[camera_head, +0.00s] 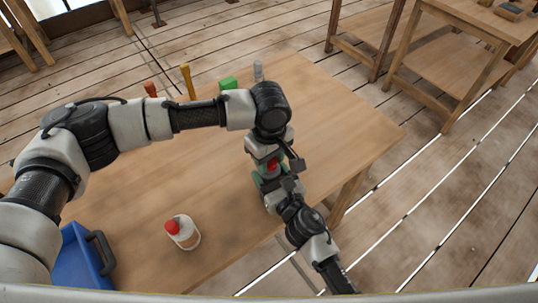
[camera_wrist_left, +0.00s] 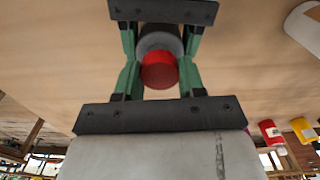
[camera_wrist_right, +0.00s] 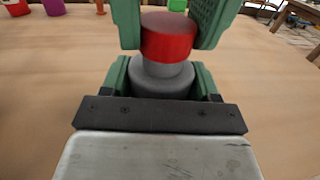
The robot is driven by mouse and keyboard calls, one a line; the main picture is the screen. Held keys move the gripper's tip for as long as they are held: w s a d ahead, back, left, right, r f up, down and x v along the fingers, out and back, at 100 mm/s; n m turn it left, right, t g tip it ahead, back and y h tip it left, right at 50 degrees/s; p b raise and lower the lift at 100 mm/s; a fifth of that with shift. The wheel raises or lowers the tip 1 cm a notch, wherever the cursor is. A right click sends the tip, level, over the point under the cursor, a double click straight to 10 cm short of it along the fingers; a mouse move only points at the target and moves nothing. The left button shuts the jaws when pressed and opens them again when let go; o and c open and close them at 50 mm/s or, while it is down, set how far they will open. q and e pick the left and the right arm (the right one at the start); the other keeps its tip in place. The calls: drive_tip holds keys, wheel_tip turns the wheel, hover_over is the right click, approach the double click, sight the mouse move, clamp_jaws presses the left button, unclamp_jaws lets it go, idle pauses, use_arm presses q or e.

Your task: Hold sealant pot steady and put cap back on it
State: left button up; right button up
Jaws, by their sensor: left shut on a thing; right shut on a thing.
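The red cap (camera_wrist_right: 168,40) is between the green fingers of my left gripper (camera_wrist_left: 160,72), which is shut on it from above. The cap also shows in the head view (camera_head: 272,165). The grey sealant pot (camera_wrist_right: 160,78) is upright between the fingers of my right gripper (camera_wrist_right: 160,80), shut on its body. The cap is right over the pot's narrower neck and appears to meet it. I cannot tell whether it is fully seated. In the left wrist view the grey pot (camera_wrist_left: 158,42) shows behind the cap. In the head view the grippers hide most of the pot.
A white bottle with a red top (camera_head: 186,235) stands on the wooden table (camera_head: 140,215) near its front. A blue crate (camera_head: 75,265) with a dark handle is at the front left. The table's right side is clear.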

use_arm(q)
drive_tip(key=shift+f, duration=0.5)
idle(0.3)
